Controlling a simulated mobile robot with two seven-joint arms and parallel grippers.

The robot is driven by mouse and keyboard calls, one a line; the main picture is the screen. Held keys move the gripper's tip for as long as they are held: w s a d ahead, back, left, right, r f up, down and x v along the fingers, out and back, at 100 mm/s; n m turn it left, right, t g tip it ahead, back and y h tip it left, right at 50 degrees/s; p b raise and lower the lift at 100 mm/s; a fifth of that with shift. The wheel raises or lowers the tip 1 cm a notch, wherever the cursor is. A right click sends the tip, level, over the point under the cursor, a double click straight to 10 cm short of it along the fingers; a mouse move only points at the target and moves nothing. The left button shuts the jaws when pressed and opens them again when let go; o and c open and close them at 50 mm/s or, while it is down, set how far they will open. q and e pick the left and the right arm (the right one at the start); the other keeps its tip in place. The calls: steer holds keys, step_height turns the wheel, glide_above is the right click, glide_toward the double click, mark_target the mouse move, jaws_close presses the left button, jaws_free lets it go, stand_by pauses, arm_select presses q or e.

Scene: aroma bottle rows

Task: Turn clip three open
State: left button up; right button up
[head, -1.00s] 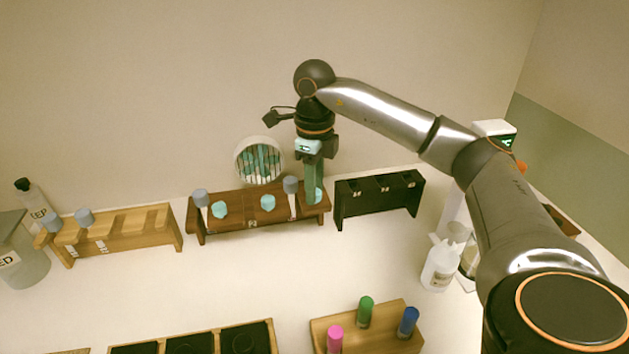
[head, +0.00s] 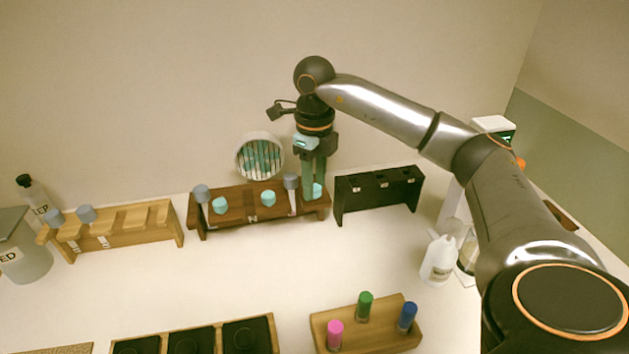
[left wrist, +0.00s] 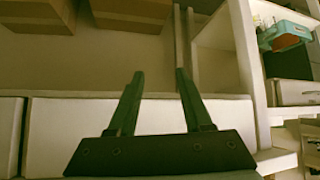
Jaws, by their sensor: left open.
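A dark wooden rack (head: 235,219) stands against the back wall with three teal clips along it: a left one (head: 220,205), a middle one (head: 268,198) and a right one (head: 318,190). My right gripper (head: 314,196) points down at the right clip, and its fingers partly cover it. I cannot tell whether they touch or grip it. Two grey-capped bottles (head: 291,182) stand in this rack. My left gripper (left wrist: 158,74) is open and empty in the left wrist view, facing shelves.
A black rack (head: 378,192) stands close right of the wooden one. A pale wooden rack (head: 130,218) with grey-capped bottles is at left. A white bottle (head: 438,260) and a tray with pink, green and blue caps (head: 375,335) are at front right. The middle counter is clear.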

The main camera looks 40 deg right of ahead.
mark_target(315, 187)
steer(key=shift+o, duration=1.4)
step_height(315, 187, up, 5)
steer(key=shift+r, duration=0.1)
step_height(315, 187, up, 7)
steer(key=p, duration=0.3)
steer(key=shift+r, duration=0.2)
